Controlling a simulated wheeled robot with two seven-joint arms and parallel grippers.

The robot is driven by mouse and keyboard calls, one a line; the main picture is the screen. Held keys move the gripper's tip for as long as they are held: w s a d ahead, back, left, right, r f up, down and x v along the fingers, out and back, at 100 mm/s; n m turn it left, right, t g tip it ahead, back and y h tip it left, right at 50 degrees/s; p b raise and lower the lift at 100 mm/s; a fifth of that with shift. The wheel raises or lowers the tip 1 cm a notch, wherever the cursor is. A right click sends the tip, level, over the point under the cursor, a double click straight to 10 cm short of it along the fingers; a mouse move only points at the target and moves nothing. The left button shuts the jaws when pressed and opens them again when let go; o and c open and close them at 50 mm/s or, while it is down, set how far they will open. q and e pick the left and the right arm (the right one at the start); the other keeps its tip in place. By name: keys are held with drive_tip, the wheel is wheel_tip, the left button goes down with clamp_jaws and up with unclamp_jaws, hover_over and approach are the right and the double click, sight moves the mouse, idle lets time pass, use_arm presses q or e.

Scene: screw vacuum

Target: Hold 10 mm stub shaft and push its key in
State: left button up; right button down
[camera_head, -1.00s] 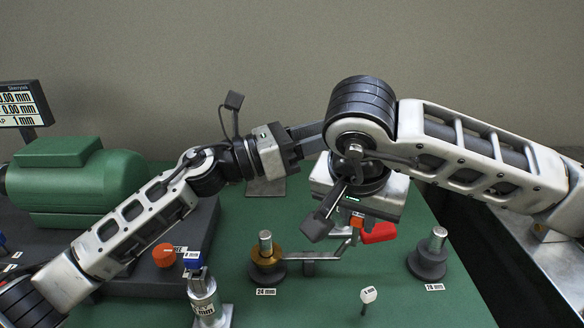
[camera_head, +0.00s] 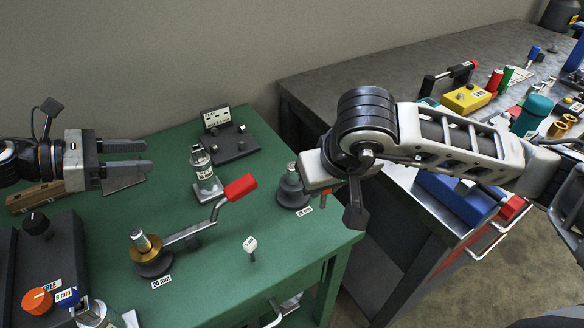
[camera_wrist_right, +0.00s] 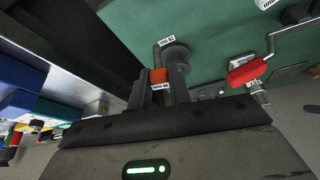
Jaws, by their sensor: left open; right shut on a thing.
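My right gripper (camera_wrist_right: 164,92) is shut on a small orange-red part (camera_wrist_right: 158,76) with a white label in the right wrist view; I cannot read the label for sure. In the head view this part (camera_head: 326,191) peeks out under my right wrist, at the table's right edge. The wrist hides most of that gripper there. I cannot make out a key or whether a stub shaft is in the grip. My left gripper (camera_head: 140,157) is open and empty, fingers pointing right, over the left of the table.
A dark round stand with a metal post (camera_head: 293,188) is close beside my right gripper. A red-handled crank (camera_head: 240,187) reaches from the brass collar (camera_head: 146,247). A metal cylinder (camera_head: 205,172) stands behind it. A cluttered grey bench (camera_head: 350,75) is at right.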

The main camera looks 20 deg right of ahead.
sight(200, 159)
drive_tip(key=shift+w+f+m, duration=0.15)
drive_tip(key=shift+w+m, duration=0.25)
drive_tip(key=shift+m, duration=0.2)
drive_tip(key=w+r+m+g+h, duration=0.1)
drive_tip(key=w+r+m+g, duration=0.2)
drive_tip(key=m, duration=0.7)
drive_tip(key=w+m+g, duration=0.3)
drive_tip(key=w+m, duration=0.2)
drive_tip(key=m, duration=0.5)
drive_tip(key=w+r+m+g+h, duration=0.15)
drive_tip(key=w+m, duration=0.35)
drive_tip(key=m, duration=0.5)
use_arm(q)
drive_tip(key=x, duration=1.2)
use_arm(e)
drive_tip(key=w+a+r+m+t+y, duration=0.1)
drive_tip(key=w+a+r+m+y, duration=0.1)
drive_tip(key=a+r+m, duration=0.5)
drive_tip(key=w+a+r+m+t+y, duration=0.1)
drive_tip(key=a+r+m+y, duration=0.4)
drive_tip(key=a+m, duration=0.7)
wheel_tip(200, 159, up, 2)
drive_tip(key=shift+w+m, duration=0.35)
drive_tip(key=shift+m, duration=0.25)
